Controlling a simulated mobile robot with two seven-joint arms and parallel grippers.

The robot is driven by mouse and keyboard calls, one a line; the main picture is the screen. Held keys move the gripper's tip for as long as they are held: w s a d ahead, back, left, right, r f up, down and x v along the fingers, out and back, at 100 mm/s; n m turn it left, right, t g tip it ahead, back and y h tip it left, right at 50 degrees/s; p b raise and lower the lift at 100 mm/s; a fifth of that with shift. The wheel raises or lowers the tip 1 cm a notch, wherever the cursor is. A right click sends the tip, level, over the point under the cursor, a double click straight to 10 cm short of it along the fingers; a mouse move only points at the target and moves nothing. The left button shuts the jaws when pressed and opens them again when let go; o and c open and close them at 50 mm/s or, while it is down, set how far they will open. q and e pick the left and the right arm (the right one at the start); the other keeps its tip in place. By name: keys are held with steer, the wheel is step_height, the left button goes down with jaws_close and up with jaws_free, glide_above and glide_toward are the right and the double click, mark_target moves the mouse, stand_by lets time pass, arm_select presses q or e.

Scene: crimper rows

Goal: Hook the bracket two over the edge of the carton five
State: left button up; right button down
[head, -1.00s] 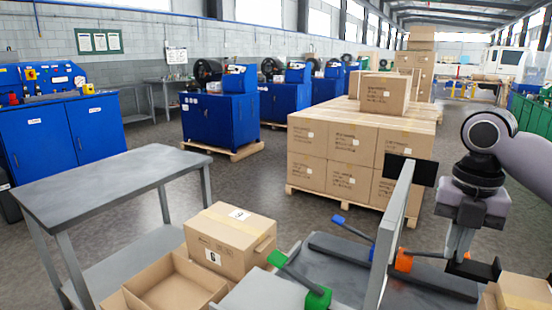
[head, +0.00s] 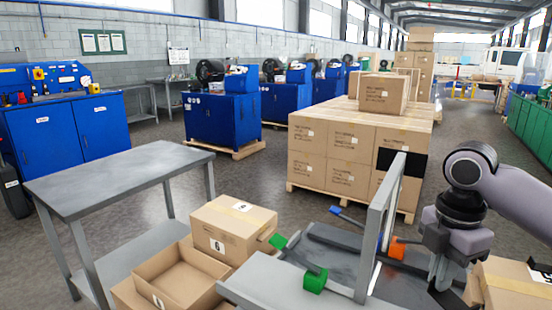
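My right gripper (head: 452,292) hangs pointing down at the lower right in the head view, beside a closed carton (head: 510,288) that the frame cuts off. Its dark fingertips are partly hidden, and I cannot tell if it is open or holds anything. Another closed carton (head: 232,230), marked 6, stands left of centre, and an open carton (head: 180,278) is in front of it. I cannot read a five on any carton. Green parts (head: 315,281), an orange part (head: 397,249) and a blue part (head: 335,210) are near a grey upright frame; I cannot tell which is bracket two. My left gripper is out of view.
The grey upright frame (head: 388,225) stands left of my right gripper. An empty grey table (head: 120,178) stands at the left. A pallet stack of cartons (head: 345,160) is behind, with blue cabinets (head: 68,130) at the far left. Floor between them is clear.

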mark_target(431, 294)
steer(key=f+m, duration=0.1)
steer(key=m, duration=0.1)
steer(key=a+f+m, duration=0.1)
steer(key=m, duration=0.1)
steer(key=s+f+m, duration=0.1)
steer(key=shift+s+a+m, duration=0.1)
steer(key=shift+a+m, duration=0.25)
steer(key=shift+m, duration=0.05)
steer(key=s+a+f+m, duration=0.4)
steer(key=f+m, duration=0.2)
steer(key=m, duration=0.9)
steer(key=shift+s, duration=0.1)
